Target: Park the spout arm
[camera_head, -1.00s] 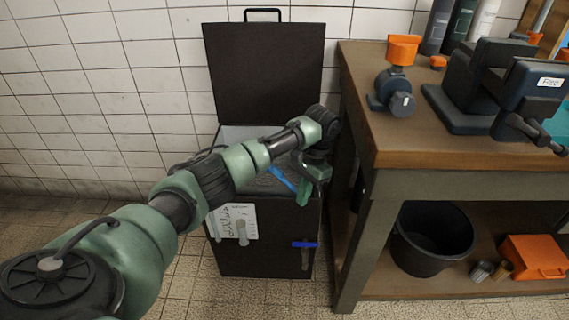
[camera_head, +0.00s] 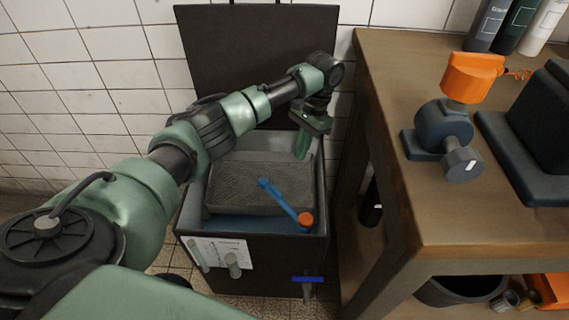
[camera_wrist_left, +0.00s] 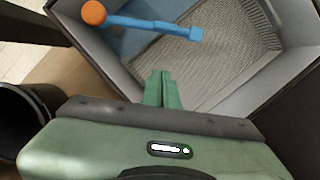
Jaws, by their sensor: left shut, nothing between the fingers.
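The spout arm is a blue tube (camera_head: 284,203) with an orange end (camera_head: 306,220). It lies slantwise over the open dark washer basin (camera_head: 322,205), its orange end near the front right. In the left wrist view the blue tube (camera_wrist_left: 150,24) crosses the top, orange end (camera_wrist_left: 94,13) at left. My left gripper (camera_head: 302,147) points down over the basin's right side, behind the spout arm and apart from it. Its green fingers are together and empty, as the wrist view also shows (camera_wrist_left: 162,88). My right gripper is not in view.
The basin's raised lid (camera_head: 235,60) stands behind. A wooden bench (camera_head: 400,210) is close on the right, holding a blue-grey device with an orange top (camera_head: 472,78). A black bucket (camera_head: 455,290) is below. A blue-handled tap (camera_head: 307,280) projects from the basin's front.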

